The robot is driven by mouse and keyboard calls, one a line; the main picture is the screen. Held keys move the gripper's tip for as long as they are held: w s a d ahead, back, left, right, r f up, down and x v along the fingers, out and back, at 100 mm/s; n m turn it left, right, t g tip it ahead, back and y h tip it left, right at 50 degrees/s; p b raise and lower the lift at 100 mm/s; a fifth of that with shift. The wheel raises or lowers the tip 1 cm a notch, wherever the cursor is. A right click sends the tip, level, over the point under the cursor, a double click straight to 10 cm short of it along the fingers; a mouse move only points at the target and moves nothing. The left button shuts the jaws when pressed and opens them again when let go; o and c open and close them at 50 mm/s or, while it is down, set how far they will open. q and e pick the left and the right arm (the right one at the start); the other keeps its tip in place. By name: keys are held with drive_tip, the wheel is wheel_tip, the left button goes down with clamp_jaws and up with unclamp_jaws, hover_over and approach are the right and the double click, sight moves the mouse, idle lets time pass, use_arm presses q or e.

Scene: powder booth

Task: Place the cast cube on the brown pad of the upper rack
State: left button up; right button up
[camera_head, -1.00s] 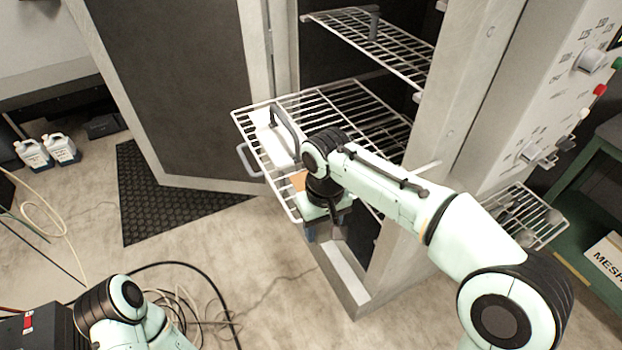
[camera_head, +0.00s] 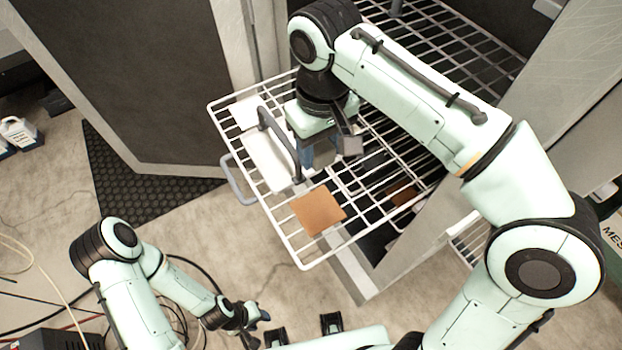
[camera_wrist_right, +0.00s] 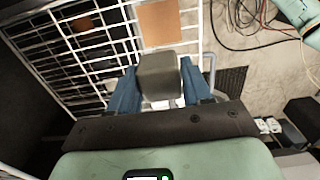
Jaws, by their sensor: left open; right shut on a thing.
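The cast cube (camera_wrist_right: 158,75) is a grey block between the blue fingers of my right gripper (camera_head: 326,154), which is shut on it. In the head view the gripper is over the pulled-out wire rack (camera_head: 290,252), beyond the brown pad and close to the dark handle. The square brown pad (camera_head: 318,210) lies bare on this rack near its front corner; it also shows in the right wrist view (camera_wrist_right: 163,22), apart from the cube. My left gripper (camera_head: 256,325) is open and low at the bottom, away from the rack.
A white block with a dark arched handle (camera_head: 270,160) lies on the rack beside my right gripper. Another brown patch (camera_head: 403,195) shows below through the wires. The open cabinet door (camera_head: 130,80) stands left, and the cabinet post (camera_head: 425,235) stands right of the rack.

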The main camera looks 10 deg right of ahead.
drive_tip(key=shift+w+f, duration=0.1)
drive_tip(key=shift+f, duration=0.1)
wheel_tip(320, 180, down, 8)
drive_tip(key=b, duration=0.4)
hover_over(318, 210)
wheel_tip(318, 210, down, 7)
drive_tip(key=shift+r, duration=0.15)
use_arm(q)
drive_tip(key=shift+s+f, duration=0.45)
drive_tip(key=shift+f, duration=0.4)
drive_tip(key=shift+s+f, duration=0.45)
drive_tip(key=shift+f, duration=0.4)
drive_tip(key=shift+s+f, duration=0.45)
drive_tip(key=shift+f, duration=0.4)
use_arm(e)
drive_tip(key=shift+f, duration=2.35)
drive_tip(key=shift+w, duration=0.1)
drive_tip(key=shift+f+b, duration=0.2)
drive_tip(key=shift+b, duration=0.1)
drive_tip(key=o, duration=1.2)
use_arm(q)
drive_tip(key=shift+f, duration=0.1)
